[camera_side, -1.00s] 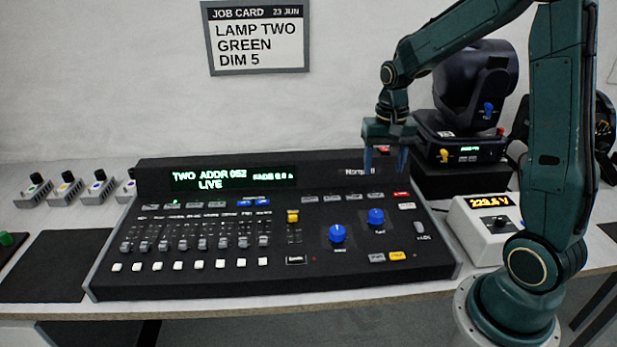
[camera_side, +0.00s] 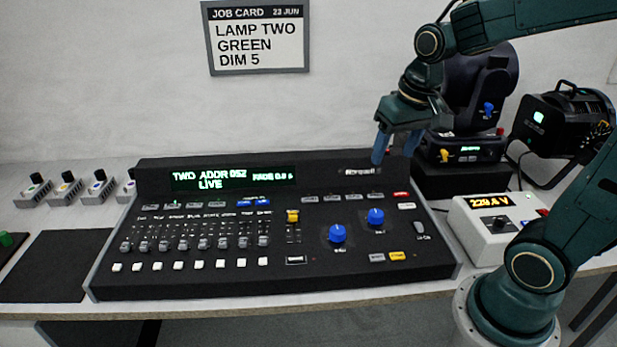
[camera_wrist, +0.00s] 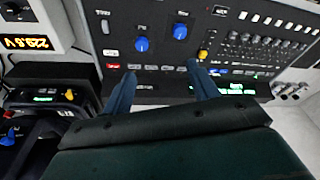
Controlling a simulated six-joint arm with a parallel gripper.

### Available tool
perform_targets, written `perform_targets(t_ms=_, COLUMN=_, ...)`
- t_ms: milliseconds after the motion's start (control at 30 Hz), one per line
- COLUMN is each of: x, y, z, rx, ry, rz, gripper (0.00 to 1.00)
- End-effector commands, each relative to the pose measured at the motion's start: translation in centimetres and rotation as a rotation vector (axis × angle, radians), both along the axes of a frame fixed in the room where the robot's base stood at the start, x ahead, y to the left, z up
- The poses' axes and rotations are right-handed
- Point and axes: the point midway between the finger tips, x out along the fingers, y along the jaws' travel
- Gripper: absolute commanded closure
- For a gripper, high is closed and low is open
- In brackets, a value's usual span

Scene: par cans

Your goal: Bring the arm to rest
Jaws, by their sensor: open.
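My gripper (camera_side: 395,150) is open and empty in the side view, with blue fingers pointing down. It hangs above the back right part of the black lighting console (camera_side: 215,285), in front of the moving-head lamp. In the wrist view, my gripper (camera_wrist: 160,85) shows its two fingers apart with nothing between them. The console (camera_wrist: 115,20) lies beyond them there, with its blue knobs and yellow fader cap in view. The console's display (camera_side: 233,178) reads "TWO ADDR 052 LIVE".
A moving-head lamp (camera_side: 460,112) stands on a black block behind my gripper. A par can (camera_side: 562,118) is at the far right. A white meter box (camera_side: 490,245) reads about 229 V. Several small knob boxes (camera_side: 65,190) stand at left. A job card (camera_side: 255,50) hangs on the wall.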

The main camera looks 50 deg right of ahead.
Motion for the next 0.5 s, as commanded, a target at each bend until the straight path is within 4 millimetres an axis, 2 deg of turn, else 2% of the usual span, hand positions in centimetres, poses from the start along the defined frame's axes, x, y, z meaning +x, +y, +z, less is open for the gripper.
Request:
perform_targets(t_ms=200, x=-3.1, y=2.6, z=2.1, rx=-0.033, ry=-0.083, rz=0.132, gripper=0.41)
perform_targets(t_ms=500, x=-7.4, y=5.2, z=3.6, rx=-0.075, ry=-0.191, rz=0.305, gripper=0.41)
